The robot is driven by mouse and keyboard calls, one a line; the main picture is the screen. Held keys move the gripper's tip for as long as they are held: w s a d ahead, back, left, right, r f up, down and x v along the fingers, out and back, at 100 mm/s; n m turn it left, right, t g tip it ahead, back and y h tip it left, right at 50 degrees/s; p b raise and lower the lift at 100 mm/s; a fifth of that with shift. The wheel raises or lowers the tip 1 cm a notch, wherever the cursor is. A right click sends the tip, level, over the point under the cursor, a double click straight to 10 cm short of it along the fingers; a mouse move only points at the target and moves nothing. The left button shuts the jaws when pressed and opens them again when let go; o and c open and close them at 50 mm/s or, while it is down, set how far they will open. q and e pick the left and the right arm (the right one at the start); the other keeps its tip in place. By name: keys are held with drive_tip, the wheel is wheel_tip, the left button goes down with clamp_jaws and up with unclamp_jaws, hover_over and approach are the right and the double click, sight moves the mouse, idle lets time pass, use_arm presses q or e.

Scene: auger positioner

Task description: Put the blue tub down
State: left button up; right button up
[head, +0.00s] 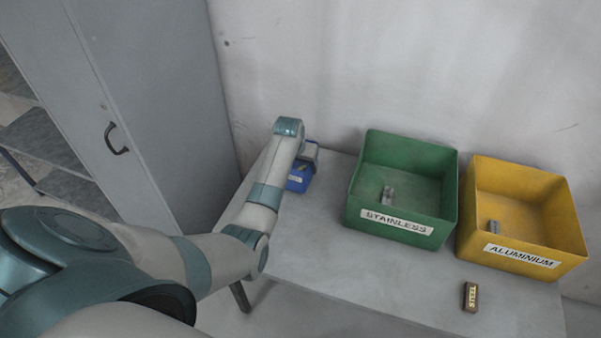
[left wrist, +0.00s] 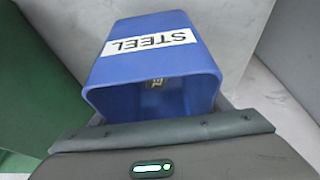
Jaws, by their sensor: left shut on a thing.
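The blue tub (head: 298,181) is at the far left end of the table, close to the wall. My left gripper (head: 309,158) is shut on it, and my forearm hides part of it. In the left wrist view the blue tub (left wrist: 152,60) shows a white STEEL label and its open mouth faces the camera. A small piece with lettering (left wrist: 156,83) shows inside it. The dark gripper part (left wrist: 165,137) crosses in front of the tub's rim. I cannot tell whether the tub's base touches the table. My right gripper is not in view.
A green STAINLESS bin (head: 364,210) and a yellow ALUMINIUM bin (head: 468,240) stand to the right, each holding a small grey piece. A small labelled block (head: 470,297) lies on the table (head: 345,275) in front of the yellow bin. A grey cabinet (head: 160,95) stands left.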

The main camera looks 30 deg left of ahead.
use_arm(q)
drive_tip(key=shift+f, duration=1.8)
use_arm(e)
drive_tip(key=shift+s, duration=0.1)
use_arm(q)
drive_tip(key=o, duration=1.1)
drive_tip(key=shift+f, duration=0.15)
drive_tip(key=shift+s+r, duration=0.25)
drive_tip(key=shift+r, duration=0.45)
drive_tip(key=v, duration=0.9)
drive_tip(key=shift+s+d+r, duration=0.1)
drive_tip(key=shift+s+r, duration=0.1)
drive_tip(key=shift+r, duration=0.1)
drive_tip(key=shift+s+r, duration=0.25)
drive_tip(key=shift+r, duration=0.2)
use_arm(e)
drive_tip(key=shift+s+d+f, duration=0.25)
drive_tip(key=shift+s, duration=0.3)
